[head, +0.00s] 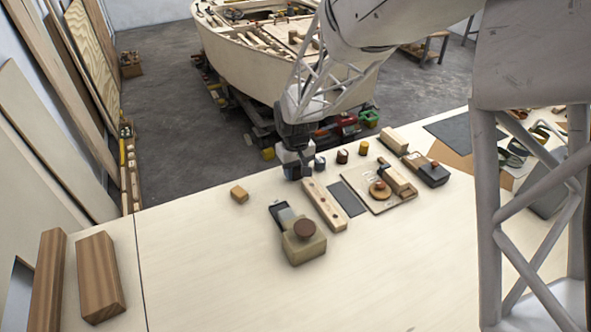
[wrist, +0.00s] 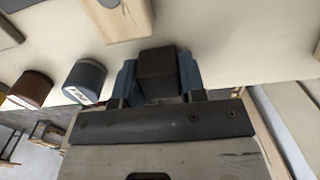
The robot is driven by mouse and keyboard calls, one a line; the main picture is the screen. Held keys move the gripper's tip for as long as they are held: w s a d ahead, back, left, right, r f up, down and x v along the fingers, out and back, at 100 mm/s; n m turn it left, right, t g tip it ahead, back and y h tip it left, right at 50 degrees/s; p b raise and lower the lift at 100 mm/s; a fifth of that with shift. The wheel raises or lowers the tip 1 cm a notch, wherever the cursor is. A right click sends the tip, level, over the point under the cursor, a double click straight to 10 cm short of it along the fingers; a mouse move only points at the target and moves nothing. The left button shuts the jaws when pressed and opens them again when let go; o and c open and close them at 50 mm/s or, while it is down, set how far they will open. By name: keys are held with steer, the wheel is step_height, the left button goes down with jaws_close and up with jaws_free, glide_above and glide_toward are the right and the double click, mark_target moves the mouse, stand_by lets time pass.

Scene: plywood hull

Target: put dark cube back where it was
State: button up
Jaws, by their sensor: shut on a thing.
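My gripper (head: 297,171) is low over the far edge of the pale workbench (head: 220,250), just beyond the end of a wooden bar with holes (head: 323,205). In the wrist view my gripper (wrist: 158,88) is shut on the dark cube (wrist: 157,70), which sits between its blue finger pads. The cube is dark brown. In the head view I cannot make it out apart from the fingers. I cannot tell whether the cube touches the bench.
A blue labelled round-topped piece (wrist: 85,80) and a brown one (wrist: 31,88) stand beside my gripper. A knobbed box (head: 303,245), dark mat (head: 347,198) and knobbed board (head: 405,198) are nearby. The front bench is clear.

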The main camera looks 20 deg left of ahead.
steer(key=shift+f, duration=0.2)
steer(key=o, duration=0.8)
steer(key=shift+r, duration=0.1)
step_height(320, 180, up, 12)
steer(key=shift+r, duration=0.1)
stand_by(0.4)
stand_by(0.7)
